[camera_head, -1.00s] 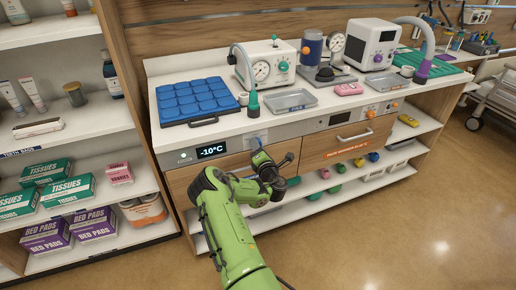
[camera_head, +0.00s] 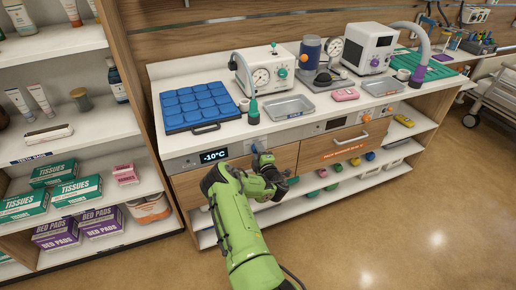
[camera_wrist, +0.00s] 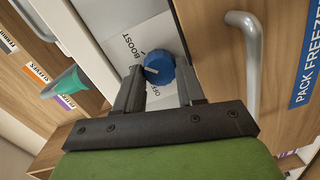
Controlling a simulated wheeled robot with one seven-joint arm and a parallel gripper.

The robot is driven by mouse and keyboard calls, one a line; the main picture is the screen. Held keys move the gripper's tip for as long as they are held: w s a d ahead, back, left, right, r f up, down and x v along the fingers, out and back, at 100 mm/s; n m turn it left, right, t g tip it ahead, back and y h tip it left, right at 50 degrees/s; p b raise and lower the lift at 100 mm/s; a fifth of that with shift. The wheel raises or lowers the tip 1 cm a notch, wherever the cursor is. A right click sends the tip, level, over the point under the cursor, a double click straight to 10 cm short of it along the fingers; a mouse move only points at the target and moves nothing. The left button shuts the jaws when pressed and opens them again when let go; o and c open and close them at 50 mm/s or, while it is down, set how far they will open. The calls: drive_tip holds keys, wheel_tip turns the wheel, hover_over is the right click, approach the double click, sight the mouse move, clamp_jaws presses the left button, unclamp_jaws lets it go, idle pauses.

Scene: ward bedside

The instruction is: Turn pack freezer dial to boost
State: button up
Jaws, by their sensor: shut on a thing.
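The pack freezer dial is a blue knob (camera_wrist: 164,68) with a white pointer, on a white plate in the wrist view. The plate reads BOOST above and left of the knob and OFF below it. The pointer aims left in the picture, between the two words. My gripper (camera_wrist: 160,78) has one finger on each side of the knob and is shut on it. In the head view my gripper (camera_head: 260,160) is at the freezer front panel and mostly hides the dial. The display (camera_head: 213,156) beside it reads -10°C.
A metal handle (camera_wrist: 246,60) stands out right of the dial in the wrist view, near the PACK FREEZER label. On the counter above are a blue pack tray (camera_head: 195,103) and a metal tray (camera_head: 289,107). A shelf of boxes (camera_head: 77,190) stands left.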

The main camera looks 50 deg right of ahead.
drive_tip(key=shift+s+m+p, duration=0.1)
drive_tip(key=shift+m+p, duration=0.7)
drive_tip(key=shift+m, duration=0.4)
drive_tip(key=o, duration=1)
drive_tip(key=shift+o, duration=0.2)
drive_tip(key=p+v, duration=0.2)
drive_tip(key=v, duration=1.3)
drive_tip(key=shift+s, duration=0.4)
drive_tip(key=shift+r, duration=0.1)
